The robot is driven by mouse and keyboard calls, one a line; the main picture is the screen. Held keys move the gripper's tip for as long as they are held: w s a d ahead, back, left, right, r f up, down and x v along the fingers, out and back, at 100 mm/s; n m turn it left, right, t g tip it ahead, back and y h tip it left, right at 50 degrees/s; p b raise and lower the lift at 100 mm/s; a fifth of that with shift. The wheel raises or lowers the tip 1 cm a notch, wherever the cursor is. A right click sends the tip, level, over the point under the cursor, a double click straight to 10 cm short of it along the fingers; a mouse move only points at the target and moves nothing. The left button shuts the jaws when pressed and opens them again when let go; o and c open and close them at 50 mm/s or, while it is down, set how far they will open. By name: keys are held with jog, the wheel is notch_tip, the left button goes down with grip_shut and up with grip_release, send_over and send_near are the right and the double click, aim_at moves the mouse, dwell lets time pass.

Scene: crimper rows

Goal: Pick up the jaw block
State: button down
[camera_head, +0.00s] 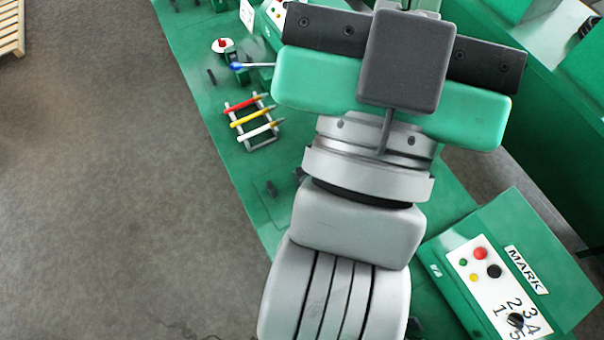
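My gripper (405,62) fills the upper middle of the head view, above the green table. I see its green and dark grey body from behind. Its fingertips are hidden, so I cannot tell whether it is open or shut, or if it holds anything. I cannot clearly make out the jaw block. It may be hidden behind my gripper or arm, and I cannot tell whether one of the small dark pieces left of my arm is it.
The green table (225,140) carries a rack (262,141) with red, yellow and white tools. A red button (222,43) and a blue-tipped tool (238,66) stand behind it. A MARK control panel (497,272) is at lower right. Grey floor (110,190) lies open at left.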

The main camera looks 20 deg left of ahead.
dwell(0.4)
jog(key=c, duration=0.8)
grip_release()
jog(key=shift+o, duration=0.2)
